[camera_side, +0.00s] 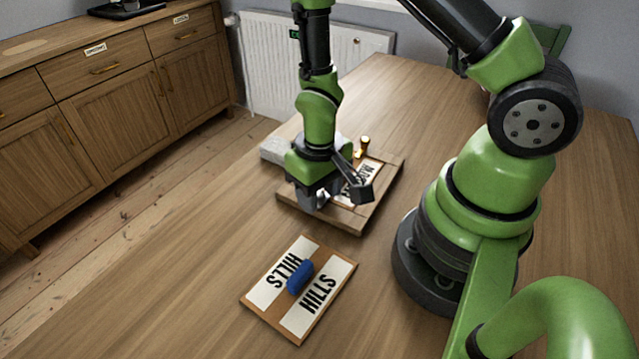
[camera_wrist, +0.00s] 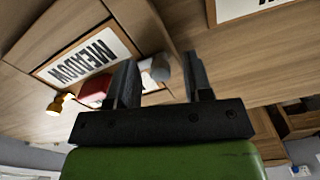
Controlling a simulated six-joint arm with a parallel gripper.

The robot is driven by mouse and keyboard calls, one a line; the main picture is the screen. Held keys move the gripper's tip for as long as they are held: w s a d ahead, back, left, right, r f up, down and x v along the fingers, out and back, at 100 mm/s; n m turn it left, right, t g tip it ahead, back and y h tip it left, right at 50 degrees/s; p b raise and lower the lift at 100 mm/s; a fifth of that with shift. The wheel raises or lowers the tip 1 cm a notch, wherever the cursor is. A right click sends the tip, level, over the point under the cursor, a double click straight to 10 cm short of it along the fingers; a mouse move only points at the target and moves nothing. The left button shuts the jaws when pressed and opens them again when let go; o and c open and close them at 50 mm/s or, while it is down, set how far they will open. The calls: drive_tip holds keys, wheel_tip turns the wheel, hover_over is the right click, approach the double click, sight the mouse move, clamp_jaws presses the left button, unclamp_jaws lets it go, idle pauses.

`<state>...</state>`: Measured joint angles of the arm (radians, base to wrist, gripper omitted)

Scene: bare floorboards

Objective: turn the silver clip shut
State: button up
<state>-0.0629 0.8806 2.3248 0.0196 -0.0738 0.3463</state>
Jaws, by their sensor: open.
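A small grey, silver-looking piece (camera_wrist: 160,70), which I take for the silver clip, shows between my fingers in the wrist view, over a white patch beside the MEADOW label (camera_wrist: 90,57). Whether it is open or turned shut I cannot tell. My gripper (camera_wrist: 160,62) is open, with a finger on either side of that piece; contact is not clear. In the side view my gripper (camera_side: 338,200) is low over the near part of a wooden board (camera_side: 345,221), and it hides the clip and much of the label (camera_side: 370,172).
A gold knob (camera_side: 364,146) stands on the board's far side; a red block (camera_wrist: 95,90) is near it. A light grey block (camera_side: 273,150) is at the board's left. In front lies a HILLS board (camera_side: 326,310) with a blue piece (camera_side: 300,276). The table left of it is clear.

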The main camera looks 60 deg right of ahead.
wheel_tip(320, 180, up, 10)
idle(0.6)
wheel_tip(320, 180, up, 10)
drive_tip(key=t, duration=0.3)
hover_over(320, 194)
drive_tip(key=s, duration=0.1)
drive_tip(key=s+a+r+m+t+y, duration=0.1)
drive_tip(key=s+r+t+y, duration=0.1)
drive_tip(key=s+r+t, duration=0.2)
drive_tip(key=shift+a+v, duration=0.6)
drive_tip(key=shift+v, duration=2.05)
drive_tip(key=shift+r, duration=0.1)
